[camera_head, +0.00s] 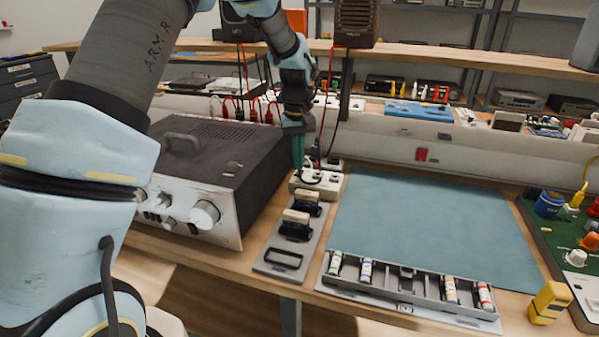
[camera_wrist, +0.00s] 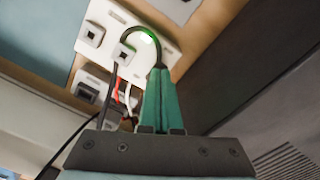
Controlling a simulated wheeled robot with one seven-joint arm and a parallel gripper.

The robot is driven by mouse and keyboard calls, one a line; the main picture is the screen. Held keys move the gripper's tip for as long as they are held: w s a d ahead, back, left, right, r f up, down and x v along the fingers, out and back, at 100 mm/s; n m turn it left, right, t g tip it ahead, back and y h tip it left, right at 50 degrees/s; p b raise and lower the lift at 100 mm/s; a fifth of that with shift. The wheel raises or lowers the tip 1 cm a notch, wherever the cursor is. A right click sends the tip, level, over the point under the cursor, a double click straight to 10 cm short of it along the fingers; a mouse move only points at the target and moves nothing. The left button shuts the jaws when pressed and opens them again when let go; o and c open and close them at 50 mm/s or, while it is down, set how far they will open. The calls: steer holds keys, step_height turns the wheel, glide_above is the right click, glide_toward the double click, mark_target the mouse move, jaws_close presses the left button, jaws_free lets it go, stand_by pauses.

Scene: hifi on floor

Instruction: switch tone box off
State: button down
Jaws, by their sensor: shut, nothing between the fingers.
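No label in view names the tone box. A large black box with a silver knobbed front (camera_head: 205,165) stands on the bench at left; its dark side fills the right of the wrist view (camera_wrist: 235,75). My gripper (camera_head: 298,166) points down beside the box's far right corner, its teal fingers shut and empty. In the wrist view the fingertips (camera_wrist: 158,72) are close to a white socket block (camera_wrist: 150,22) with square dark inserts and a curved black cable. A green glow shows along the cable. The block also shows in the head view (camera_head: 325,188). I cannot tell whether the fingertips touch anything.
A grey tray (camera_head: 268,262) with black parts lies right of the box. A teal mat (camera_head: 430,215) is clear. A long grey holder (camera_head: 410,292) with small bottles is at the front. Red and black cables hang behind my gripper. A green board (camera_head: 560,235) is at right.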

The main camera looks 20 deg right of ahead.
mark_target(298, 173)
steer(key=shift+f+b, duration=0.35)
steer(key=shift+f, duration=0.45)
stand_by(0.4)
steer(key=shift+r+p, duration=2.6)
steer(key=shift+r, duration=0.95)
